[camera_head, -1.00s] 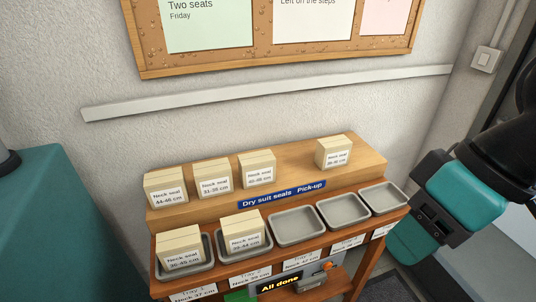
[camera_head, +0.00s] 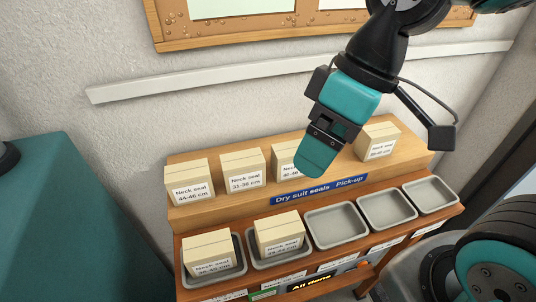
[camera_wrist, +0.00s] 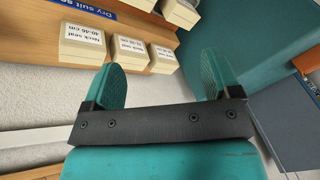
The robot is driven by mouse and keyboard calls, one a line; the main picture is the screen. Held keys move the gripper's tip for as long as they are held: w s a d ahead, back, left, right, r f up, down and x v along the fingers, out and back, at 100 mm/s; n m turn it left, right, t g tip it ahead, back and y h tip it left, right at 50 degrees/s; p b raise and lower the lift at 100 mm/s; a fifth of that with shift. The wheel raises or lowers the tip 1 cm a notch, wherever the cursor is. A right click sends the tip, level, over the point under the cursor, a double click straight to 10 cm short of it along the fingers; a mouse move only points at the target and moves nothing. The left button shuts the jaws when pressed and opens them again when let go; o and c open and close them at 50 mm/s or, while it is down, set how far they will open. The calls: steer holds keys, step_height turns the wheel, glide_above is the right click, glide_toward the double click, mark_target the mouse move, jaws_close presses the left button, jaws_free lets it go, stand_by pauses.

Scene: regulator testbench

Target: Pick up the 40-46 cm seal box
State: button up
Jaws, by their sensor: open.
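The 40-46 cm seal box is a small cream box with a white label. It stands third from the left on the raised wooden shelf in the head view (camera_head: 284,163), its right part hidden behind my gripper. In the wrist view its label reads "Neck seal 40-46 cm" (camera_wrist: 82,45); it lies to the upper left of the fingers. My gripper (camera_head: 312,163) hangs in front of the shelf between this box and the far right one. The teal fingers show wide apart and empty in the wrist view (camera_wrist: 162,72).
On the shelf (camera_head: 345,183) are other boxes: two left (camera_head: 189,182) (camera_head: 242,170) and one right (camera_head: 378,142). Below, two trays hold boxes (camera_head: 209,254) (camera_head: 279,234); three trays (camera_head: 336,226) (camera_head: 387,209) (camera_head: 431,195) are empty. A wall rail (camera_head: 220,77) runs behind.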

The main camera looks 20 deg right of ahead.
steer(key=w+d+n, duration=0.3)
steer(key=w+n, duration=0.1)
steer(key=w, duration=0.4)
steer(key=n, duration=0.5)
glide_toward(295, 147)
steer(key=shift+h, duration=0.3)
steer(key=p+x, duration=0.1)
steer(key=x, duration=0.5)
steer(key=shift+s+a+f, duration=0.15)
steer(key=shift+s+f, duration=0.05)
steer(key=p+x, duration=0.1)
steer(key=x, duration=0.1)
steer(key=p+x, duration=0.1)
steer(key=x, duration=0.2)
steer(key=shift+w+a, duration=0.15)
steer(key=shift+a, duration=0.1)
steer(key=shift+a+f, duration=0.15)
steer(key=shift+f, duration=0.5)
steer(key=shift+f, duration=0.1)
steer(key=c, duration=1.1)
steer(key=shift+o, duration=0.2)
